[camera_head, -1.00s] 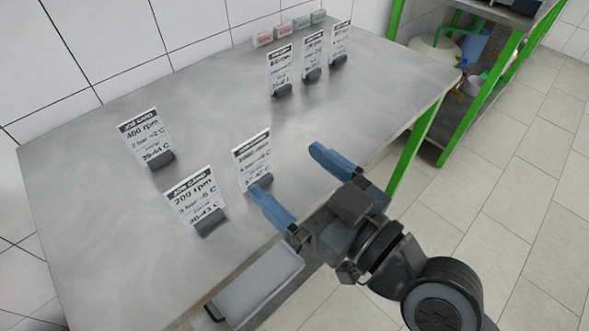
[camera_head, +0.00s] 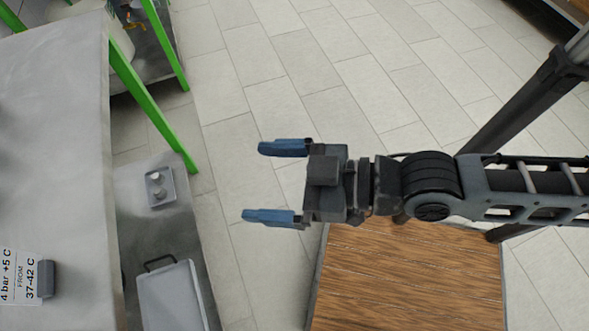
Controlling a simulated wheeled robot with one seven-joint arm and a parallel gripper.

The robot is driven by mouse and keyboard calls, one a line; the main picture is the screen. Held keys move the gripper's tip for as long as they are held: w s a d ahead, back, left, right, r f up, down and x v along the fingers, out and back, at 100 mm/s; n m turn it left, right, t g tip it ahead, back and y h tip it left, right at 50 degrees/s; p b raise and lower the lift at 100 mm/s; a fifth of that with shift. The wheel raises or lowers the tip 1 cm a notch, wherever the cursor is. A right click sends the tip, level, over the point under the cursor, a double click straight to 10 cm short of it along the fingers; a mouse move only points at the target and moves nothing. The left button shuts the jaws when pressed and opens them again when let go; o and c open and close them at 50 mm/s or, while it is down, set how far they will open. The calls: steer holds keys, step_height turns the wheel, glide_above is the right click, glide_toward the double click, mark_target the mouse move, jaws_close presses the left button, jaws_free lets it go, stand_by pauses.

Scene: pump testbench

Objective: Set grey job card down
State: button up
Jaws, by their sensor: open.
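A white job card (camera_head: 20,277) in a dark grey holder (camera_head: 46,279) stands on the steel table (camera_head: 60,130) at the lower left, partly cut off by the frame edge. Its readable text includes "4 bar +5 C" and "37-42 C". My gripper (camera_head: 256,182) is open and empty, with its two blue fingers pointing left. It is over the floor, well to the right of the table and apart from the card. The other cards are out of view.
A wooden surface (camera_head: 410,280) lies at the bottom. Tiled floor is clear between.

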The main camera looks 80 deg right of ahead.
steer(key=s+r+m+h, duration=0.1)
steer(key=s+r, duration=0.1)
steer(key=s, duration=0.6)
steer(key=shift+d+g, duration=0.3)
steer(key=shift+d, duration=0.15)
